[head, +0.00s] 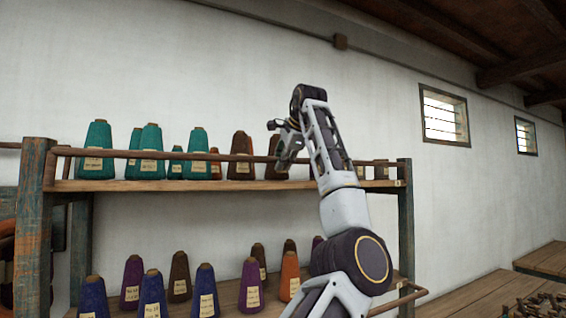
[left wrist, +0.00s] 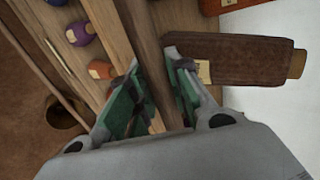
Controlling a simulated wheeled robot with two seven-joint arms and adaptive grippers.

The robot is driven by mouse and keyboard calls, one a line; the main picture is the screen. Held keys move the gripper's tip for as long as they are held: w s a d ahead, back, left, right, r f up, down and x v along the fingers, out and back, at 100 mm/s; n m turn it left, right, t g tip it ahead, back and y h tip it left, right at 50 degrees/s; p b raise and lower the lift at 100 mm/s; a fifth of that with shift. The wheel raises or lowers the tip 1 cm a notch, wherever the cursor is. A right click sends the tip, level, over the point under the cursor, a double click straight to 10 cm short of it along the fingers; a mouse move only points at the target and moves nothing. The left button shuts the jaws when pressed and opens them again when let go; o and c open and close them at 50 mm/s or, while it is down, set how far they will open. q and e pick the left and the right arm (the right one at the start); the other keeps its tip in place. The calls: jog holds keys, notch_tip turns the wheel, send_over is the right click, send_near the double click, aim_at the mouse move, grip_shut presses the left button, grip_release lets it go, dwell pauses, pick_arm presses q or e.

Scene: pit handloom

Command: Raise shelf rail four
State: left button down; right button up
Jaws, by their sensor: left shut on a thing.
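The brown rail (head: 222,157) runs along the front of the upper shelf (head: 130,186), a little above its board. My left gripper (head: 284,150) reaches this rail near the middle of its length. In the left wrist view, the gripper's green-padded fingers (left wrist: 156,88) are closed about the brown rail (left wrist: 150,38). In the head view, my left arm hides part of the rail and shelf toward the right. My right gripper is not in view.
Teal cones (head: 97,150) and brown cones (head: 240,158) stand behind the rail. Purple, blue, brown and orange cones fill the lower shelf (head: 225,296). A brown cone (left wrist: 235,62) lies close beside the fingers in the wrist view.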

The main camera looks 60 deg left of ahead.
pick_arm(q)
jog(key=c, duration=1.3)
grip_release()
jog(key=shift+r, duration=0.15)
jog(key=v, duration=1.1)
jog(key=shift+d+r, duration=0.25)
jog(key=shift+d, duration=0.1)
jog(key=shift+n, duration=0.3)
